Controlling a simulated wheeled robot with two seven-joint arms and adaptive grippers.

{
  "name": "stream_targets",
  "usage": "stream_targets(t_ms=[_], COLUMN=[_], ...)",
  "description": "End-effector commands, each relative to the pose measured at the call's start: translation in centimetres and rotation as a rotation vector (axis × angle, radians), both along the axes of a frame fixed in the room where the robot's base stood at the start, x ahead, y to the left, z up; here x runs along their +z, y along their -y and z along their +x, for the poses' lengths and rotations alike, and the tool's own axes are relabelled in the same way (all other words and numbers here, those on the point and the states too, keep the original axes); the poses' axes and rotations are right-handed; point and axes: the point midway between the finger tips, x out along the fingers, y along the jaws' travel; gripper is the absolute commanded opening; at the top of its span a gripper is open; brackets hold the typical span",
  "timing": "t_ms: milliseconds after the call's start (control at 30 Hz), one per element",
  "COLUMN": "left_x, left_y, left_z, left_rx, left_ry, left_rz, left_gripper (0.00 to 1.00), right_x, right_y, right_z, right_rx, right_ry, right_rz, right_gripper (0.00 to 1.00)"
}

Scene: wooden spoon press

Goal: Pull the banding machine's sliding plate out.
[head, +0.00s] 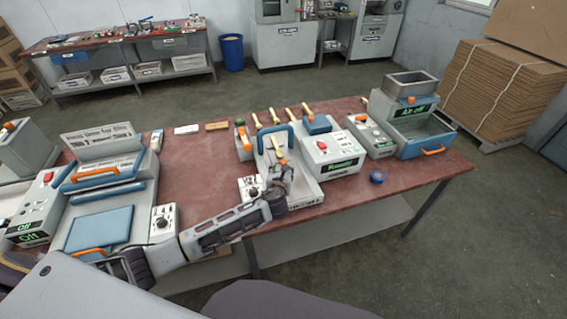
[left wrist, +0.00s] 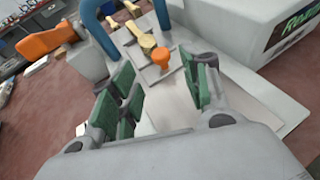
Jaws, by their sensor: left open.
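The banding machine (head: 335,158) stands at the middle of the red table, a light grey box with a green lit display. It also shows at the upper right of the left wrist view (left wrist: 225,25). Beside it, under a blue arch (head: 262,139), lies the grey sliding plate (left wrist: 172,98) with a small orange knob (left wrist: 160,57). A wooden spoon piece (left wrist: 146,43) lies just behind the knob. My left gripper (head: 282,180) is over the plate's front part. In the left wrist view its green-padded fingers (left wrist: 160,88) are apart, with the knob beyond them and nothing between them.
Several wooden spoons (head: 275,116) lie behind the arch. A small dial box (head: 250,188) stands left of the plate. A blue tape roll (head: 377,177) lies at right. A grey press (head: 100,205) stands at left. Bare table (head: 190,165) lies between.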

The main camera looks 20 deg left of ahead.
Motion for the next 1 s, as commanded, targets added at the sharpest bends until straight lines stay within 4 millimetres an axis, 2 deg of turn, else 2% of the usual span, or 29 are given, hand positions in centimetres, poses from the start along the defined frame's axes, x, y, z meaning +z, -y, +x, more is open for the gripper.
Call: stream_targets(t_ms=[467,1000], left_x=[-1.5,-3.0], left_y=[-0.8,-1.5], left_z=[3.6,7.2], left_rx=[0.002,0.001], left_ry=[0.000,0.001], left_rz=[0.000,0.000], left_gripper=[0.47,0.47], right_x=[0.0,-0.1], right_y=[-0.4,0.2], right_z=[0.0,0.0], right_rx=[-0.002,0.001], right_ry=[0.000,0.000], right_rz=[0.004,-0.002], right_gripper=[0.47,0.47])
